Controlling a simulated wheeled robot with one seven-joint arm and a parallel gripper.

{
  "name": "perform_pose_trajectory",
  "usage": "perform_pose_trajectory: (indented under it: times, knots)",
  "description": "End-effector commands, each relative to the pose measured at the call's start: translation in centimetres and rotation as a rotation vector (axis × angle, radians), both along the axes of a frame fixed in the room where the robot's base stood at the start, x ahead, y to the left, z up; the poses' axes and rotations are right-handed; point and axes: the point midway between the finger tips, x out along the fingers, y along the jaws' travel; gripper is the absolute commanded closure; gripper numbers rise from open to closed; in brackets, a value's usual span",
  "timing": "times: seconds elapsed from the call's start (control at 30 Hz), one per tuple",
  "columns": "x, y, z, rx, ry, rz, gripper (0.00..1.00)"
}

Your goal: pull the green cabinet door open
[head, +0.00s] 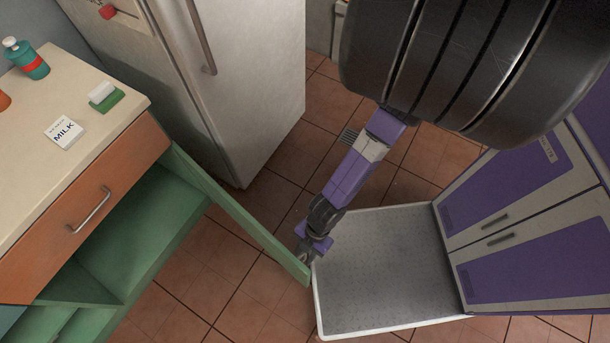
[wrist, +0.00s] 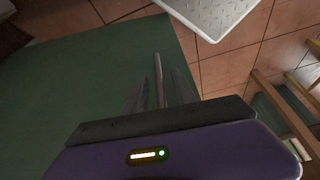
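The green cabinet door (head: 240,215) stands swung wide open from the cabinet under the counter, its free edge out over the floor tiles. In the wrist view its green face (wrist: 90,75) fills the left and centre. A thin bar handle (wrist: 158,75) shows there, between my gripper's two dark fingers (wrist: 160,90). The fingers are apart, with a small gap visible on each side of the bar. In the head view my gripper (head: 306,256) is low, beside the door's free end; its fingertips are small and the handle is hidden there.
My grey base plate (head: 385,270) lies close to the door's free end. A white fridge (head: 240,80) stands behind the door. An orange drawer (head: 85,215) is shut above the open compartment.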

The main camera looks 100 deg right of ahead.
Motion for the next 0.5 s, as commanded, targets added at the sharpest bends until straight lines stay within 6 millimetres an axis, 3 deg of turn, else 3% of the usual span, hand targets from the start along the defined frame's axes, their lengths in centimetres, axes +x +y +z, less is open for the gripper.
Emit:
perform_pose_trajectory:
  times: [0.5]
  knots:
    - [-1.9,-1.9,6.3,0.000,0.001,-0.001,0.67]
